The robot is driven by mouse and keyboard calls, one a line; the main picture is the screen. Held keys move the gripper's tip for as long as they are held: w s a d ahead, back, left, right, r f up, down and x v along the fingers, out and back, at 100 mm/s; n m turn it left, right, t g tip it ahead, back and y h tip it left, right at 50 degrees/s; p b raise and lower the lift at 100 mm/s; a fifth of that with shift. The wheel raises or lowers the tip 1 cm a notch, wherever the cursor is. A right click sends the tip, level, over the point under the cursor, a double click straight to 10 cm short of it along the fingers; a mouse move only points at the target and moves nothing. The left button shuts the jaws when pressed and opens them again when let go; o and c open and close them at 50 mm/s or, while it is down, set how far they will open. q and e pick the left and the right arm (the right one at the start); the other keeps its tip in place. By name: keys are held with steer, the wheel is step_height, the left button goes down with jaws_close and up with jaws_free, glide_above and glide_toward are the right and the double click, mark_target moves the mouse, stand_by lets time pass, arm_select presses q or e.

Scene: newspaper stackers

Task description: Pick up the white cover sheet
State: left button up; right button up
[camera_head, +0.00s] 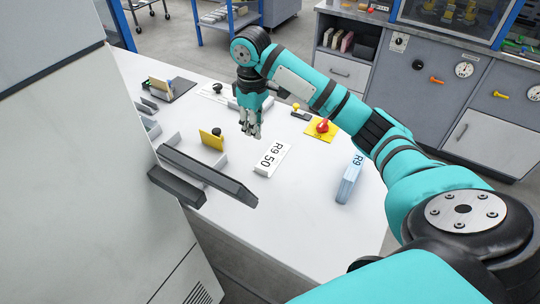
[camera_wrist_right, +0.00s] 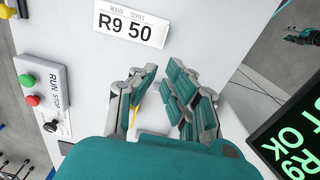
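The white cover sheet (camera_head: 272,160), printed R9 50, lies flat on the white table in the head view. It also shows at the top of the right wrist view (camera_wrist_right: 133,22), whole and unobstructed. My right gripper (camera_head: 250,132) points down above the table, behind and left of the sheet in the head view, and is not touching it. In the right wrist view its fingers (camera_wrist_right: 164,70) are apart with bare white surface between the tips. My left gripper is not in the head view; a small teal and dark part (camera_wrist_right: 303,36) in the wrist view may be it.
A blue bundle (camera_head: 350,180) marked R9 stands right of the sheet. A yellow plate (camera_head: 322,129) with a red button is behind. A RUN STOP box (camera_wrist_right: 42,98) and a screen (camera_wrist_right: 290,142) flank the wrist view.

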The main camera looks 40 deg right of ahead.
steer(key=p, duration=0.2)
glide_above(257, 167)
step_height(257, 167, down, 10)
steer(key=shift+w+d+r, duration=0.1)
steer(key=shift+w+d, duration=0.05)
steer(key=shift+f, duration=0.2)
step_height(257, 167, down, 5)
steer(key=shift+r+p, duration=0.15)
steer(key=shift+p, duration=0.65)
jaws_close()
steer(key=shift+r, duration=0.1)
